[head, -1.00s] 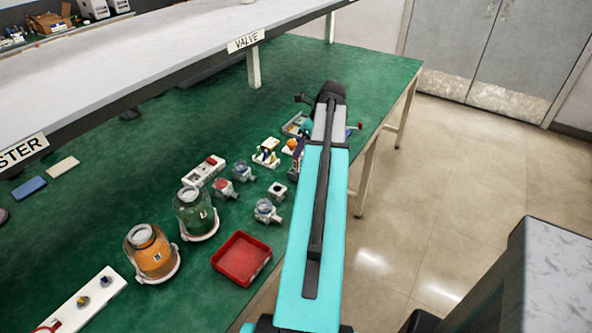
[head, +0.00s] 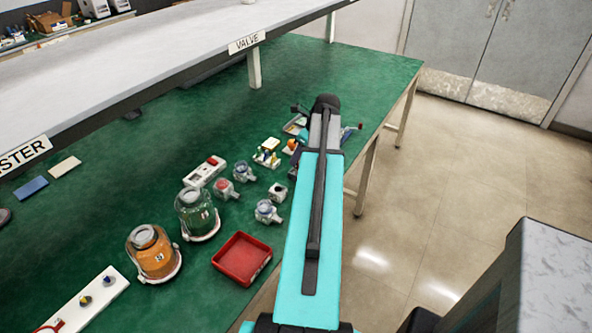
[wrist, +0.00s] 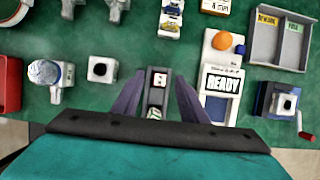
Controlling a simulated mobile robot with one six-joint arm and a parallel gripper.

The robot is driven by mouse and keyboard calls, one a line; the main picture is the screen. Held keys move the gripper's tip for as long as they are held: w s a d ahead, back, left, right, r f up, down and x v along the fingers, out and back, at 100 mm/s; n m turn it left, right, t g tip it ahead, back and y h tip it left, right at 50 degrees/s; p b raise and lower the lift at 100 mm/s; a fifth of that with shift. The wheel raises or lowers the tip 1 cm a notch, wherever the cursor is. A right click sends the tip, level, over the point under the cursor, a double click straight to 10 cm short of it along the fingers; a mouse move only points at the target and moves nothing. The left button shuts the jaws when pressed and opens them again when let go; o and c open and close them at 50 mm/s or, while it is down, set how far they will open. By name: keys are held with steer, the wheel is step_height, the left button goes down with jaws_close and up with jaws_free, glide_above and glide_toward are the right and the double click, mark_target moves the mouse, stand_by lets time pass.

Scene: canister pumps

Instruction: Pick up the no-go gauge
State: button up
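My gripper (wrist: 158,88) points down at the green bench in the wrist view, its two grey-purple fingers apart. Between them is a narrow dark piece (wrist: 157,95) with a white label bearing red marks at its far end and a green-and-white mark at its near end. It looks like the no-go gauge, but its lettering is too small to read. Gaps show between it and the fingers, so it does not look gripped. My wrist hides its near end. In the head view my arm hides the fingers and the piece.
A READY box (wrist: 220,80) with an orange ball stands just right of the fingers. Further right are a grey two-part tray (wrist: 280,40) and a cranked block (wrist: 278,103). A white block with a dark hole (wrist: 102,68) is close left. A red tray (head: 242,259) and jars stand nearer.

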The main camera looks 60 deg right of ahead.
mark_target(297, 167)
steer(key=shift+x, duration=1.3)
jaws_close()
